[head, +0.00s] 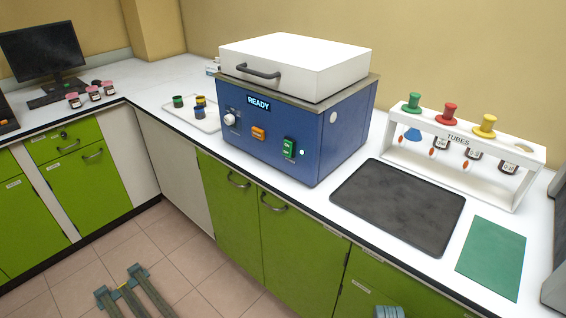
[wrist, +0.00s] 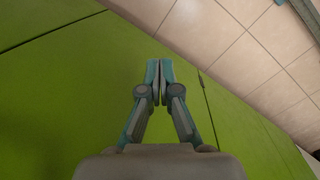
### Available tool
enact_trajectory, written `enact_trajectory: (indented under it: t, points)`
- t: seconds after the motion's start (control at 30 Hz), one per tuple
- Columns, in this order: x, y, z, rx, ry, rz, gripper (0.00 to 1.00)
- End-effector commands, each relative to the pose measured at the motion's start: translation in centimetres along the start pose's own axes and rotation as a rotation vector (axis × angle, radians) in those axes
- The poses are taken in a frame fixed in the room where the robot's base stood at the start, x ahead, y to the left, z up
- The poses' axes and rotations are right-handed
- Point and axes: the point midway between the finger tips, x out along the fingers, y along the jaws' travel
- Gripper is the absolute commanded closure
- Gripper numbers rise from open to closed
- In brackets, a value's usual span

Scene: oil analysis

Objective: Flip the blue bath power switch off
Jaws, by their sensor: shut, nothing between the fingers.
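The blue bath (head: 265,148) stands on the white counter with a white lid (head: 293,62) shut on top. Its front has a lit display (head: 258,103) reading READY, a white knob (head: 230,120), an orange switch (head: 258,132) and a green rocker switch (head: 289,148) at the right. The labels by the switches are too small to read, and the rocker's tilt is unclear. My gripper (wrist: 160,72) is shut and empty in the wrist view, with green cabinet fronts and floor tiles behind it. It touches neither switch.
A dark mat (head: 398,205) and a green mat (head: 492,257) lie right of the bath. A white tube rack (head: 455,150) with coloured knobs stands behind them. A tray (head: 205,124) with small cups sits left of the bath. The space before the bath's front is clear.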

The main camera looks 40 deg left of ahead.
Motion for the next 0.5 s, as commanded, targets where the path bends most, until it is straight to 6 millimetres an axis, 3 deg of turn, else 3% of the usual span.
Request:
enact_trajectory:
  t: [0.2, 0.5]
  points:
    - [-4.6, -3.2, -5.8, -0.144, 0.163, 0.056, 1.0]
    - [-12.4, -8.6, -11.9, -0.341, 0.391, 0.13, 1.0]
